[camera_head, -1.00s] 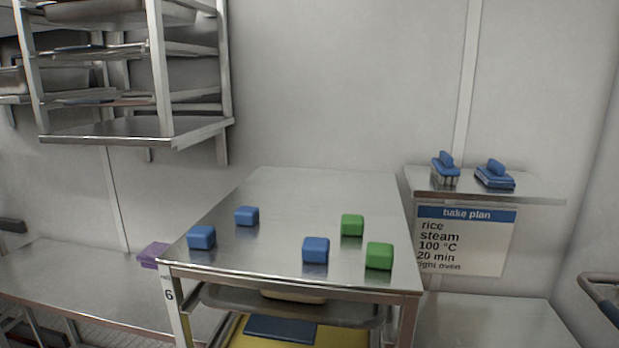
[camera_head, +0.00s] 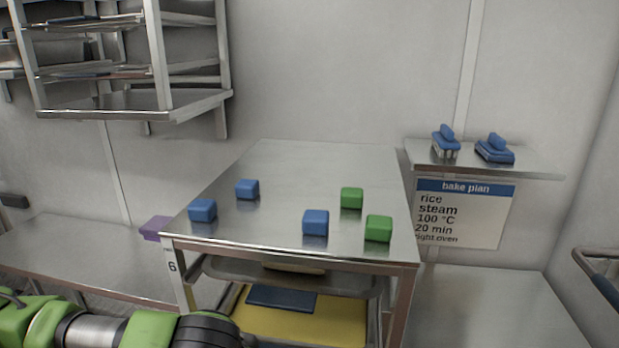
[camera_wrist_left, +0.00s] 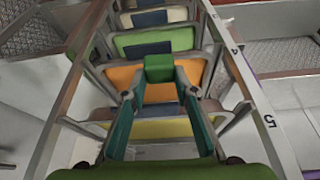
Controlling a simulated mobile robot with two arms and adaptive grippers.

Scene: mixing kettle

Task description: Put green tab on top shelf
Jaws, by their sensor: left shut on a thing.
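In the left wrist view, my left gripper (camera_wrist_left: 159,94) is shut on a green tab (camera_wrist_left: 159,67), a small block between the fingertips. The tab is in front of a rack with several stacked colored trays (camera_wrist_left: 180,39). In the head view my left arm reaches in at the bottom left; its gripper and the held tab are out of that picture. A steel cart top (camera_head: 325,156) bears two green blocks (camera_head: 352,197) (camera_head: 378,228) and three blue blocks (camera_head: 315,222). My right gripper is in neither view.
An upper wall rack (camera_head: 130,103) hangs at the left. A small wall shelf (camera_head: 545,174) at the right holds two blue-handled items above a bake plan sign (camera_head: 464,212). The cart top's back is clear.

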